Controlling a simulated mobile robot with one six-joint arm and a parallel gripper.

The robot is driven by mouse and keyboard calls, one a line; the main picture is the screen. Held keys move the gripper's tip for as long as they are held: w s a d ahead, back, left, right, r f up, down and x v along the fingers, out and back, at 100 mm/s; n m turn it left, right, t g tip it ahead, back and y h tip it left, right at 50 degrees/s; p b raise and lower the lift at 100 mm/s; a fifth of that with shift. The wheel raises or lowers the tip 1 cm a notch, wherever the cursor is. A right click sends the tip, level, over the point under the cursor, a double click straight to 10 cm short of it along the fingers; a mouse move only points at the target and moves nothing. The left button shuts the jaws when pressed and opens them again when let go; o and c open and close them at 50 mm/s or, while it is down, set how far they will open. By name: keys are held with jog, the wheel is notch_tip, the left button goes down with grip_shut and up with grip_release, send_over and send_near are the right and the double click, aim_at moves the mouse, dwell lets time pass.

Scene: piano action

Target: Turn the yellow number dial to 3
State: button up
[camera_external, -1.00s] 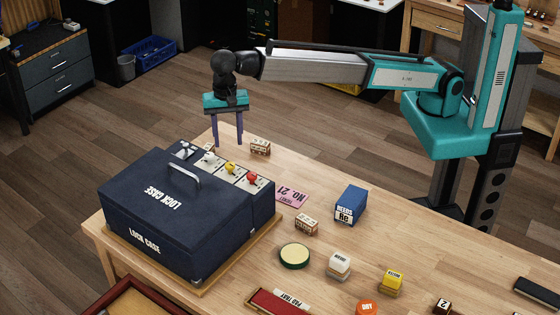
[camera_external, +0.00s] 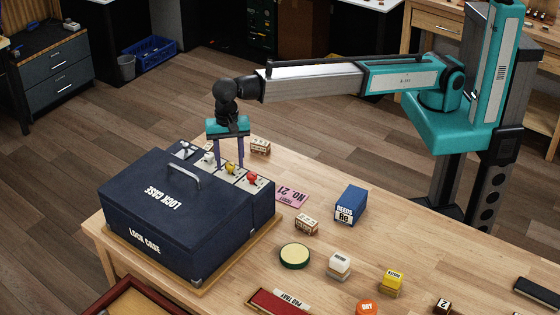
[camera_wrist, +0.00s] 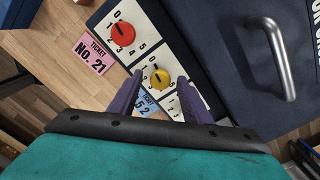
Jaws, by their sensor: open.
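The yellow number dial (camera_wrist: 160,78) sits on a white numbered plate on the lock case (camera_external: 150,235), between the red dial and a paler one. In the external view the yellow dial (camera_external: 231,168) is small and partly hidden by my gripper. My gripper (camera_external: 229,167) points down over the row of dials, its two purple fingers apart and empty. In the wrist view the fingers of my gripper (camera_wrist: 156,92) lie to either side of the yellow dial's plate. I cannot tell whether they touch the case.
The red dial (camera_wrist: 122,34) is close beside the yellow one. A silver handle (camera_wrist: 280,58) rises from the case lid. A pink ticket (camera_wrist: 90,52) lies on the wooden table. A blue box (camera_external: 350,204) and several small blocks stand to the right.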

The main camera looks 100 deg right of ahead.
jog(key=c, duration=1)
jog(key=shift+c, duration=0.2)
jog(key=shift+n, duration=0.4)
jog(key=n, duration=0.9)
jog(key=shift+n, duration=0.3)
jog(key=n, duration=1.3)
jog(key=shift+n, duration=0.3)
